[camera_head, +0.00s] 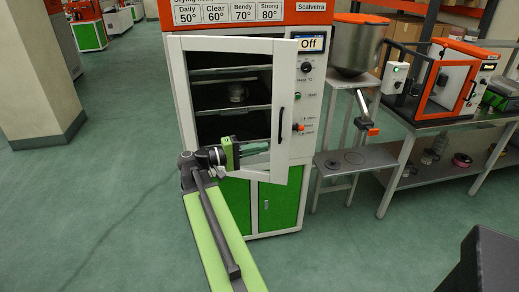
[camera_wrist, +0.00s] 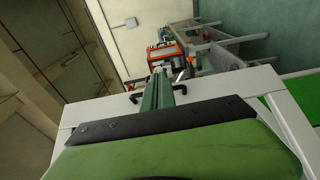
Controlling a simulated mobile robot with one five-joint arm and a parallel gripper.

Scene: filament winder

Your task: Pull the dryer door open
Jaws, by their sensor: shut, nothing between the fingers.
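The dryer (camera_head: 235,12) is a tall cabinet with an orange and white front. Its door (camera_head: 232,45) is a white frame with a clear middle, through which dark shelves show. The door appears to stand ajar, its right side out from the cabinet. A black upright handle (camera_head: 281,124) is on the door's right side. My gripper (camera_head: 268,147) is shut and empty, pointing right, close to the handle's lower end. In the wrist view my green fingers (camera_wrist: 157,88) lie across the white door edge (camera_wrist: 88,112), with black handle ends (camera_wrist: 131,101) on both sides. Contact cannot be told.
The control panel (camera_head: 312,85) with an "Off" display is right of the door. A metal hopper (camera_head: 352,45) on a stand is beside the dryer. A bench (camera_head: 460,122) with an orange machine (camera_head: 445,82) stands farther right. Floor in front and left is clear up to a pillar (camera_head: 35,70).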

